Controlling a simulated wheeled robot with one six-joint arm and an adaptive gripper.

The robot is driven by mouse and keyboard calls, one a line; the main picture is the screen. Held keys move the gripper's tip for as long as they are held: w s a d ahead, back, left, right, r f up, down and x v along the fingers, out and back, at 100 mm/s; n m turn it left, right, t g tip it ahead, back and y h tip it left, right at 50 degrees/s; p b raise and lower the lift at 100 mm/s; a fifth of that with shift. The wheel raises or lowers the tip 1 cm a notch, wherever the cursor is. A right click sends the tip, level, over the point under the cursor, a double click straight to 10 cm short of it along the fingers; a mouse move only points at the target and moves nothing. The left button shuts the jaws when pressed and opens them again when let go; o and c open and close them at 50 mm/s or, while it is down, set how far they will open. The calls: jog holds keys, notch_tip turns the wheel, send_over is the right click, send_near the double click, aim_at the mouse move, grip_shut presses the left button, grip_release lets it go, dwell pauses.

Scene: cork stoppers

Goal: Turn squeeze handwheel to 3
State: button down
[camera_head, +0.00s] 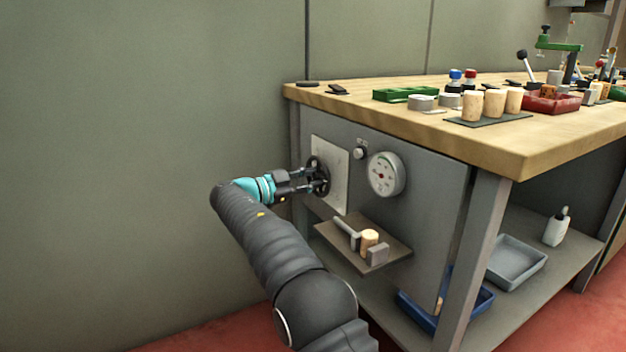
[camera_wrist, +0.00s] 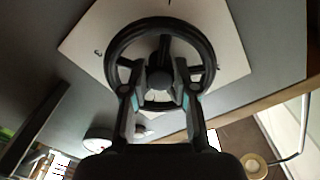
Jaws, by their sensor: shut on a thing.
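The black handwheel (camera_head: 318,177) stands on a pale plate (camera_head: 334,163) on the grey front panel of the bench. In the wrist view the handwheel (camera_wrist: 160,42) shows a round rim, spokes and a hub, with small marks on the pale plate (camera_wrist: 232,52) around it. My gripper (camera_head: 306,180) is at the handwheel, its two fingers on either side of the hub and shut on the wheel. In the wrist view my gripper (camera_wrist: 160,90) covers the lower part of the wheel. The plate's numbers are too small to read surely.
A round dial gauge (camera_head: 386,174) and a small knob (camera_head: 360,153) are right of the plate. Below, a small shelf (camera_head: 336,238) holds a cork and metal parts. The wooden bench top (camera_head: 440,128) overhangs the panel. Open floor and bare wall lie to the left.

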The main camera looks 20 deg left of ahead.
jog(key=m, duration=0.4)
jog(key=shift+a+m, duration=0.1)
jog(key=shift+m, duration=1.7)
jog(key=c, duration=1.2)
grip_release()
jog(key=shift+a, duration=0.15)
jog(key=v, duration=1.2)
